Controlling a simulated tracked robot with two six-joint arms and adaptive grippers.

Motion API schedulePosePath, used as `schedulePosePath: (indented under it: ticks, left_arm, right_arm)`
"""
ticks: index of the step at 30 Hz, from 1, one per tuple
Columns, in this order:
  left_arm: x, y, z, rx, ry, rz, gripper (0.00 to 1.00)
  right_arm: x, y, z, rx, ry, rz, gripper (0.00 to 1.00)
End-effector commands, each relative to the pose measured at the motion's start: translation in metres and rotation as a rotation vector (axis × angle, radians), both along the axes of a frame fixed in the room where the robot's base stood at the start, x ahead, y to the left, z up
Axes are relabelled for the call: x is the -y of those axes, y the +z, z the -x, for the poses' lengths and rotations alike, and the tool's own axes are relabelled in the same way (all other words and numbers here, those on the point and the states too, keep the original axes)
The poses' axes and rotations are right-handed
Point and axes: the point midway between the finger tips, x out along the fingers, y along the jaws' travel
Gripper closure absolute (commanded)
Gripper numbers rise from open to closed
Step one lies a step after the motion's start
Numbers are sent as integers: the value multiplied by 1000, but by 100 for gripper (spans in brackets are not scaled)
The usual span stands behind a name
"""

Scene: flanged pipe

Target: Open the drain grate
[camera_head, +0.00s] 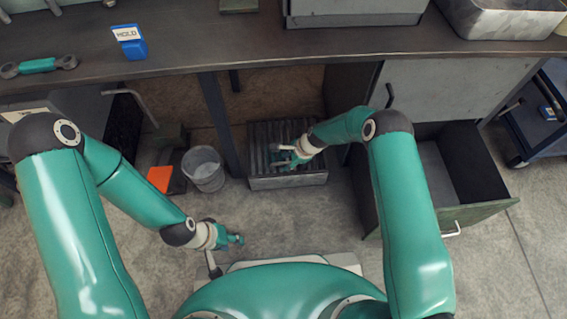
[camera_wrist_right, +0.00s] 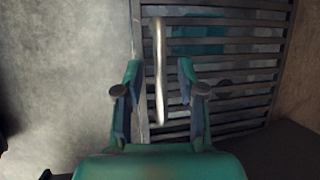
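The drain grate (camera_head: 265,135) is a dark slatted lid on a low grey box (camera_head: 290,182) on the floor under the bench. It also shows in the right wrist view (camera_wrist_right: 235,60), with something teal and grey visible beneath the slats. A pale upright handle (camera_wrist_right: 159,70) stands out at its left edge. My right gripper (camera_head: 285,160) is over the grate; in the right wrist view its fingers (camera_wrist_right: 159,68) are open, one on each side of the handle, with gaps. My left gripper (camera_head: 236,239) is low over the floor, away from the grate; its finger opening is too small to tell.
A grey bucket (camera_head: 204,168) and an orange item (camera_head: 160,178) stand left of the box, near a bench leg (camera_head: 219,120). An open drawer (camera_head: 470,205) juts out at right. The bench top (camera_head: 220,50) overhangs the grate. A blue cart (camera_head: 530,125) is far right.

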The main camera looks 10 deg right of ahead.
Motion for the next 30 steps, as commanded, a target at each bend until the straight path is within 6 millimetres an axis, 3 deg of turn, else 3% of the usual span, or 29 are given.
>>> schedulePosePath:
  ticks: [11, 18, 26, 27, 30]
  left_arm:
    - [0, -2, 0, 0, 0, 0, 60]
    - [0, -2, 0, 0, 0, 0, 60]
    - [0, -2, 0, 0, 0, 0, 60]
    - [1, -2, 1, -1, -5, 0, 60]
    - [0, -1, 0, 0, 0, 0, 60]
  right_arm:
    - [-2, -4, -1, 0, 1, 0, 62]
    - [-2, -4, -1, 0, 1, 0, 100]
    - [-2, -4, -1, 0, 1, 0, 100]
    - [-21, -4, 0, 1, 7, 0, 100]
    - [-9, -2, -1, 1, 2, -1, 100]
